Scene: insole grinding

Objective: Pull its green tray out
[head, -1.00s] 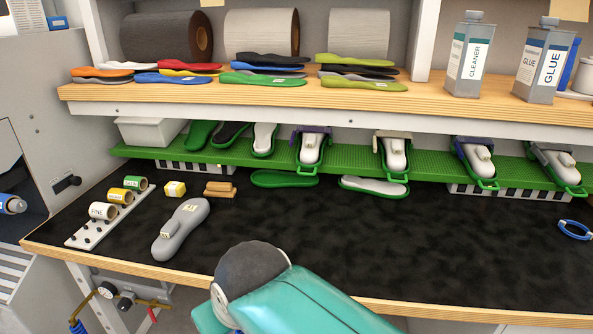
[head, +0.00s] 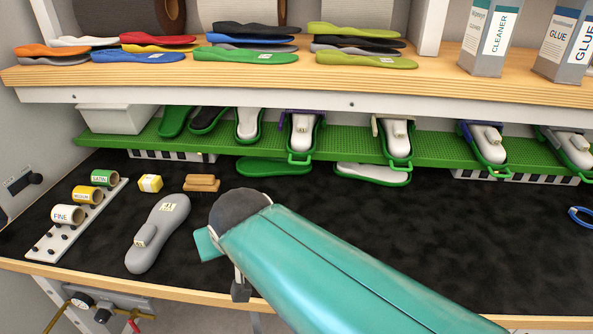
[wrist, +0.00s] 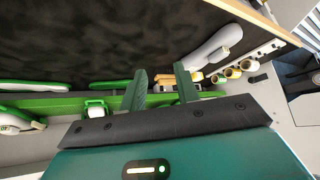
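Several green trays with looped front handles rest on the long green shelf in the head view. One holds a white form under a purple clamp (head: 302,135); another holds a white form under a pale clamp (head: 397,140). Two more, at the right (head: 486,145) and far right (head: 570,147), also hold forms. The frames do not single out one tray. My gripper (wrist: 162,88) shows two dark green fingers, apart and empty in the wrist view. A green tray end (wrist: 96,108) shows beyond and left of them. In the head view my arm largely hides the gripper.
A grey shoe form (head: 157,235) lies on the black mat beside a roll rack (head: 75,225), a yellow block (head: 150,183) and a brush (head: 202,183). Green-edged soles (head: 273,168) lie below the shelf (head: 230,148). A wooden shelf (head: 440,85) overhangs it. The right mat is mostly clear.

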